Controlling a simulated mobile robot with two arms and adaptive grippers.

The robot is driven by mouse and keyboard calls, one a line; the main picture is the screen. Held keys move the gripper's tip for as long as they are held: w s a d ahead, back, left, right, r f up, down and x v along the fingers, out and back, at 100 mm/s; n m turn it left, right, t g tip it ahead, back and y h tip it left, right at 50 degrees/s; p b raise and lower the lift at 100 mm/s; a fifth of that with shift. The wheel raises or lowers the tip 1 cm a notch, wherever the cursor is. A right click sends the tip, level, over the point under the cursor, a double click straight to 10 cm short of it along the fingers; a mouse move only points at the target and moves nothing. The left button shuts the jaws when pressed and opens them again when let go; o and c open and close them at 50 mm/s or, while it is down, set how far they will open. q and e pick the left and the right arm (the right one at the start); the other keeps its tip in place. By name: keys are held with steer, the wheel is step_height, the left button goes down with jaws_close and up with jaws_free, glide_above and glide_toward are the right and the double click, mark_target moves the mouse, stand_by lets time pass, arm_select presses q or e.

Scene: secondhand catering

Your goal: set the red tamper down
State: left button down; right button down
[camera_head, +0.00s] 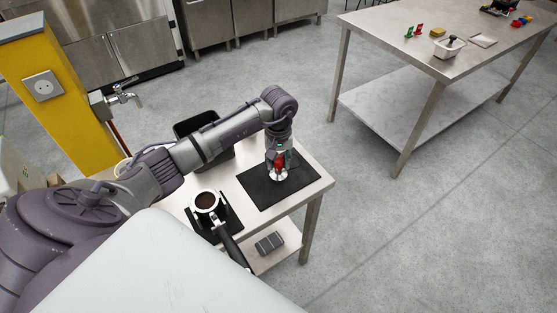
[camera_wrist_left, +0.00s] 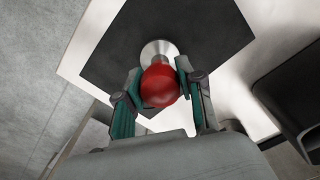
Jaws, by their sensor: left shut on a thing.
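The red tamper (camera_head: 279,166) has a red knob and a round silver base and is upright over the black mat (camera_head: 257,189). In the left wrist view the red knob (camera_wrist_left: 160,86) is between the fingers, with the silver base (camera_wrist_left: 158,50) beyond it over the mat (camera_wrist_left: 215,50). My left gripper (camera_head: 278,160) points down and is shut on the red knob. Whether the base touches the mat or hangs just above it, I cannot tell. My right gripper is not in view.
A portafilter with coffee (camera_head: 206,201) rests on a black stand left of the mat. A black bin (camera_head: 192,124) stands behind my left arm. The small steel table (camera_head: 318,178) ends just right of the mat. A larger table (camera_head: 390,30) stands far right.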

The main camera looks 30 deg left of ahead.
arm_select(q)
steer(key=shift+f, duration=0.15)
steer(key=c, duration=1)
jaws_free()
steer(key=shift+o, duration=1.3)
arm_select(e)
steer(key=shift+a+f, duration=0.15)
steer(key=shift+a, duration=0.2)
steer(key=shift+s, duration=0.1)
